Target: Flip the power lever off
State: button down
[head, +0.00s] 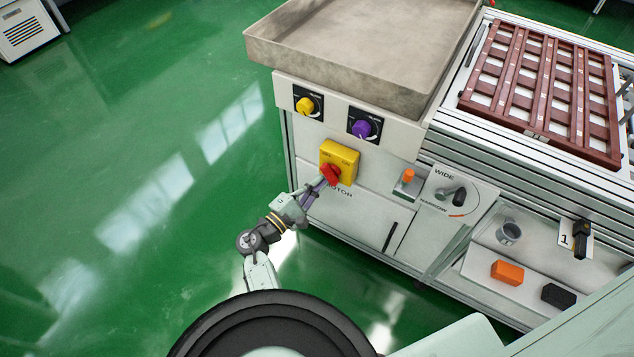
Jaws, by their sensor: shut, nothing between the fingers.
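The power lever (330,174) is a red handle on a yellow switch box (341,157) on the front panel of the machine. The label under the box is partly covered by my gripper. My gripper (324,182) is shut with nothing between its fingers. Its fingertips are at the lower left of the red lever, touching it or very close; I cannot tell which. The lever's exact angle is hard to read at this size.
Above the box are a yellow knob (305,105) and a purple knob (362,129). To the right are an orange-topped switch (407,175) and a wide/narrow lever (451,193). A grey tray (340,62) overhangs the panel. Green floor (110,150) at left is clear.

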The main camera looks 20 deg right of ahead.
jog(key=v, duration=1.2)
jog(key=shift+w, duration=0.1)
